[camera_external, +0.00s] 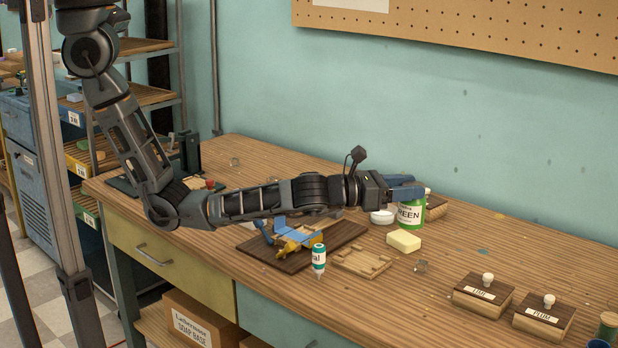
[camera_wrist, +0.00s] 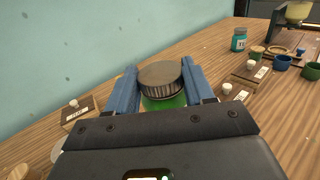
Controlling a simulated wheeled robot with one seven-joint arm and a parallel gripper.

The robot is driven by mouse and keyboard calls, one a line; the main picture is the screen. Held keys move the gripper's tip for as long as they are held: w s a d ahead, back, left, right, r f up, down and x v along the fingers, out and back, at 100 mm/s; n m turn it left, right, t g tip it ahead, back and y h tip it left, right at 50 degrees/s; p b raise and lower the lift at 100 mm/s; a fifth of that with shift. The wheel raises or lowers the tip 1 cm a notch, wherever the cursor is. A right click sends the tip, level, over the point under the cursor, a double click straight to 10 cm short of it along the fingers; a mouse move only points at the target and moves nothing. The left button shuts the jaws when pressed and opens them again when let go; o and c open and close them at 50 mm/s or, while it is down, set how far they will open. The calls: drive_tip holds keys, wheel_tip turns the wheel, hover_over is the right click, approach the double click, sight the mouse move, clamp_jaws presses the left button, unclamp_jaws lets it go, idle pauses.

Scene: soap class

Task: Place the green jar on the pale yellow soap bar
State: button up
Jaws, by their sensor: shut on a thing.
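The green jar (camera_external: 411,213) has a white label ending in "EEN". It is upright at the back of the bench, behind the soap bar; I cannot tell whether its base touches the wood. My gripper (camera_external: 408,190) is shut on the jar near its top, which the fingers mostly hide in the external view. In the wrist view, the blue fingers of my gripper (camera_wrist: 160,72) flank the jar's grey ribbed lid (camera_wrist: 162,76), with green below it. The pale yellow soap bar (camera_external: 403,241) lies flat and bare, in front of the jar and apart from it.
A white round dish (camera_external: 382,217) is left of the jar. A labelled wooden stamp block (camera_external: 435,207) stands behind the jar. Two more blocks, lime (camera_external: 483,294) and plum (camera_external: 544,318), are at the right.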

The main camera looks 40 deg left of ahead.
drive_tip(key=shift+w+a+f+b, duration=0.4)
drive_tip(key=shift+w+a+f, duration=0.95)
drive_tip(key=shift+w+f, duration=0.5)
drive_tip(key=shift+w+a+f+b, duration=0.4)
drive_tip(key=shift+w+a+f, duration=1.1)
drive_tip(key=shift+w, duration=0.6)
drive_tip(key=shift+w+a+f+b, duration=0.4)
drive_tip(key=shift+w+a+f, duration=0.85)
drive_tip(key=shift+w+f, duration=0.65)
drive_tip(key=shift+r, duration=0.1)
drive_tip(key=o, duration=1.2)
